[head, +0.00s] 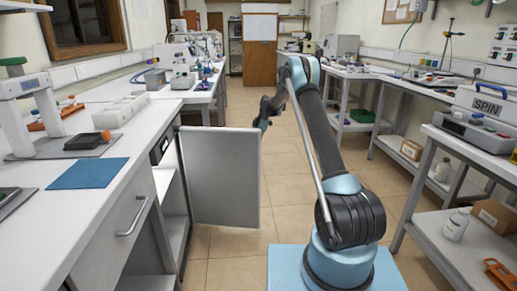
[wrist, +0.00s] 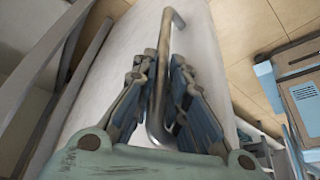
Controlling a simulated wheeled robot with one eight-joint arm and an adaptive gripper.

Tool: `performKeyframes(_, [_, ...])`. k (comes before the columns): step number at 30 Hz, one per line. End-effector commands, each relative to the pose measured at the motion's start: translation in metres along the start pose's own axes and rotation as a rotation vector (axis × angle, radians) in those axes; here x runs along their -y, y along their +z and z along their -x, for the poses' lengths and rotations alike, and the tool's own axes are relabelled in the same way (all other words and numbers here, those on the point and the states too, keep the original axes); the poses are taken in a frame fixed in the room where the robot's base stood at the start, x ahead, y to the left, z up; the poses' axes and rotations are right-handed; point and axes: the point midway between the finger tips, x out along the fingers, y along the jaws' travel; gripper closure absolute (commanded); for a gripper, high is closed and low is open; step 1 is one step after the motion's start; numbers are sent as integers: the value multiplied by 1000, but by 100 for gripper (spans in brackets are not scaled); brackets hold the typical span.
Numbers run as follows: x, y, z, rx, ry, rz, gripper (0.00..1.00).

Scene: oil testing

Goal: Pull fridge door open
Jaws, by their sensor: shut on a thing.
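The fridge door (head: 220,175) is a pale grey panel under the left counter. It stands swung out into the aisle, and the open space behind its hinge side shows at the left. My gripper (head: 263,121) is at the door's upper free edge, on its far side. In the wrist view, my gripper (wrist: 158,100) has its fingers on both sides of the metal bar handle (wrist: 162,60) and is shut on it. The door's white face (wrist: 112,75) fills the middle of that view. The handle is hidden in the head view.
The left counter (head: 85,225) carries a blue mat (head: 88,173) and a white stand. A drawer with a handle (head: 132,217) is below it. Benches (head: 460,145) line the right side. The tiled aisle floor (head: 285,190) is clear around the door.

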Motion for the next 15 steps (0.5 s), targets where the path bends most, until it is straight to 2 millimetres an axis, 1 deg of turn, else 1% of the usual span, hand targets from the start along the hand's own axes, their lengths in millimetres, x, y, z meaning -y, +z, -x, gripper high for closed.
performKeyframes(1, [-7, -4, -3, 0, -2, 4, 100])
performKeyframes(6, [-18, -8, -4, 0, -6, 10, 100])
performKeyframes(15, [-23, -10, -6, 1, -8, 13, 100])
